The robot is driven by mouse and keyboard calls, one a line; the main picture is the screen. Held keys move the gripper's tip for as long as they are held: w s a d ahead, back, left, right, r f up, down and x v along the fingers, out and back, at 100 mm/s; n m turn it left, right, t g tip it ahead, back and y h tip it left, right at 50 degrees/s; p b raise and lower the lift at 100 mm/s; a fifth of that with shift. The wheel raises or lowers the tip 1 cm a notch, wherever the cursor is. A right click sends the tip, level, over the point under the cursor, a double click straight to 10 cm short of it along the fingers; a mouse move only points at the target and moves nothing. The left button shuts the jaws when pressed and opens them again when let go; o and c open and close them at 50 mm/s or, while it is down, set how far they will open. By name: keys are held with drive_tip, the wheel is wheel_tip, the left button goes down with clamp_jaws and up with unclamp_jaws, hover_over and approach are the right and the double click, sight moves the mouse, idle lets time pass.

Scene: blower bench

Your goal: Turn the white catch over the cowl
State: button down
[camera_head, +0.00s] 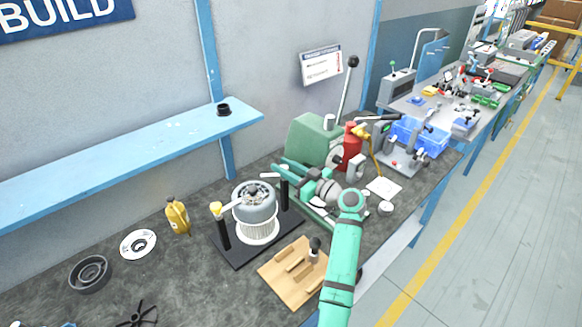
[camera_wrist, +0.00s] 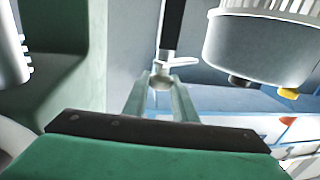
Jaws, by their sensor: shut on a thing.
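The blower (camera_head: 255,205) stands on a black base (camera_head: 232,252) between two black posts, its grey cowl on top of a white ribbed part. The white catch (camera_head: 269,175) sits at the top of the right post (camera_head: 284,195). In the wrist view the white catch (camera_wrist: 178,63) lies between my fingertips, with its lever pointing towards the blower (camera_wrist: 262,50) but apart from it in the picture. My gripper (camera_wrist: 160,84) is shut on the catch; in the head view it reaches in from the right. A yellow catch (camera_head: 216,208) tops the left post.
A wooden block (camera_head: 290,278) lies in front of the base. A yellow bottle (camera_head: 177,215), a white disc (camera_head: 138,244) and a dark ring (camera_head: 90,273) are at left.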

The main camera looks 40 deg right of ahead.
idle(0.3)
drive_tip(key=c, duration=1.4)
unclamp_jaws()
drive_tip(key=shift+c, duration=0.2)
drive_tip(key=v, duration=1)
drive_tip(key=shift+s, duration=0.35)
drive_tip(key=shift+d, duration=0.15)
drive_tip(key=shift+c, duration=0.6)
